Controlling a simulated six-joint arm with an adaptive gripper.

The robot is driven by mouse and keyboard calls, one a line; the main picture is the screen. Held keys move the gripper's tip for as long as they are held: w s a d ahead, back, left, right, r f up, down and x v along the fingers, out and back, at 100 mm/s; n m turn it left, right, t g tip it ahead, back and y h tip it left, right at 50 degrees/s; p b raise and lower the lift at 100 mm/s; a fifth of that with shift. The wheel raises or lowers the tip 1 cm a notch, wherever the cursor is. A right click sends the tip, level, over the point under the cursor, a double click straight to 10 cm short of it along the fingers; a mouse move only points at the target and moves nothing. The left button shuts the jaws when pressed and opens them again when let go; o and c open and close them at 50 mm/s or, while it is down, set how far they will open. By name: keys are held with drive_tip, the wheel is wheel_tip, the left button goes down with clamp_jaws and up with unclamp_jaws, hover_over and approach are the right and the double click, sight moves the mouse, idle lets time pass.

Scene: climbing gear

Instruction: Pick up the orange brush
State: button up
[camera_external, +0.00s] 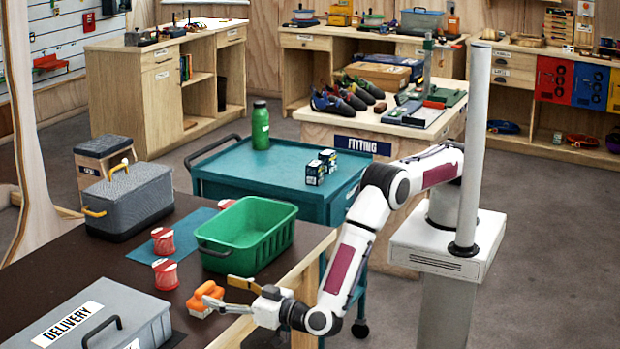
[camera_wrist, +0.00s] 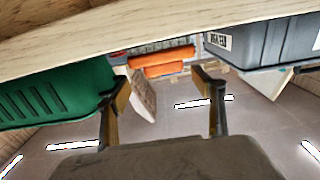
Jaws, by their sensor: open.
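The orange brush (camera_external: 205,298) lies on the dark table, near its right edge, between the green bin and the grey delivery case. It also shows in the wrist view (camera_wrist: 165,62) as an orange shape just beyond my fingertips, near the middle. My gripper (camera_external: 226,296) is low over the table's right edge, its fingers pointing left at the brush. The fingers (camera_wrist: 162,82) are spread apart in the wrist view, with nothing held between them. The near finger partly overlaps the brush in the external view, and I cannot tell whether it touches.
The green bin (camera_external: 247,236) stands behind the brush. The grey delivery case (camera_external: 105,320) is at the front left. Red-and-white spools (camera_external: 165,273) stand to the left. The table's wooden edge (camera_external: 318,262) runs close to my gripper. A teal cart (camera_external: 280,165) stands behind.

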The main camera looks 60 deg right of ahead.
sight(208, 287)
drive_tip(key=shift+w, duration=0.2)
drive_tip(key=shift+w+a+r, duration=0.1)
drive_tip(key=shift+w+a, duration=0.1)
drive_tip(key=shift+w, duration=1.05)
drive_tip(key=shift+w+a+r, duration=0.1)
drive_tip(key=shift+w+a, duration=0.1)
drive_tip(key=shift+w, duration=1.05)
drive_tip(key=c, duration=1.2)
